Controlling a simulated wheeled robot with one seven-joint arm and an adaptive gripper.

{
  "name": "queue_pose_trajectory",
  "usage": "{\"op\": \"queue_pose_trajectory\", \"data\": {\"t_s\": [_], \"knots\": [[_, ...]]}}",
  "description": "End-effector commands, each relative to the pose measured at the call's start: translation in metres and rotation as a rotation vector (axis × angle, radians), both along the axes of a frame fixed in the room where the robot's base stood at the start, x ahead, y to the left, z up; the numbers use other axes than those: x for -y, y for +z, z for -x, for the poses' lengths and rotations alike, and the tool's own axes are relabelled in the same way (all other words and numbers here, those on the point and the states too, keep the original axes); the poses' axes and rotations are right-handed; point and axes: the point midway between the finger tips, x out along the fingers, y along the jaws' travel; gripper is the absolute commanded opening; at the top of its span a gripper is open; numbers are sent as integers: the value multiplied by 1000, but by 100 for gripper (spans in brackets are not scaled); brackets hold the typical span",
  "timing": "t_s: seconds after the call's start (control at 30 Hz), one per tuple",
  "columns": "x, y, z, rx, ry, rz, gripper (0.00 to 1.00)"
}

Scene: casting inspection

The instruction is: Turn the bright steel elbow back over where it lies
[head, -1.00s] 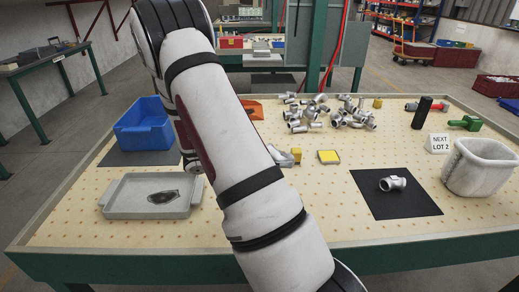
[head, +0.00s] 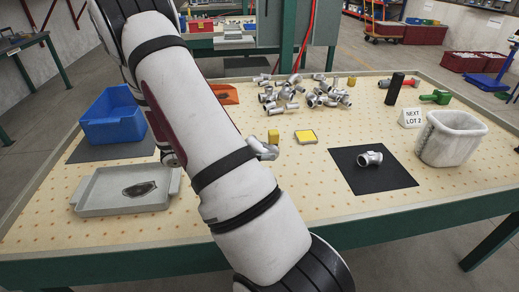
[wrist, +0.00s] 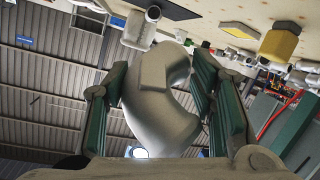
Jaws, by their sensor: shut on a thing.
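In the wrist view a smooth grey metal elbow (wrist: 160,105) fills the middle, between the two green-padded fingers of my gripper (wrist: 153,88). My gripper is shut on it. The wrist view is rolled over: roof beams show at left and the tabletop along the upper right. In the head view my white arm crosses the table and hides most of my gripper and the elbow. A silver metal part (head: 264,151) shows at the arm's right edge; I cannot tell whether it is the held elbow or another fitting.
A yellow block (head: 273,136) and a yellow-topped pad (head: 306,136) stand close to the arm. A silver fitting (head: 370,158) lies on a black mat (head: 345,178). Around are a pile of fittings (head: 290,95), a grey tray (head: 95,208), a blue bin (head: 112,130) and a white bin (head: 450,150).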

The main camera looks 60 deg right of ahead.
Motion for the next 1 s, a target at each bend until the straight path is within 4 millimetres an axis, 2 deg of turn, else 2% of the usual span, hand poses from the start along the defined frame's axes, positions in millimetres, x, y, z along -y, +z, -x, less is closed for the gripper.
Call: {"op": "queue_pose_trajectory", "data": {"t_s": [0.1, 0.6, 1.0], "knots": [[0, -15, -1, -2, 0, 1, 1], [0, -62, 0, -2, 0, 2, 1], [0, -72, 0, 0, -1, 1, 1]]}}
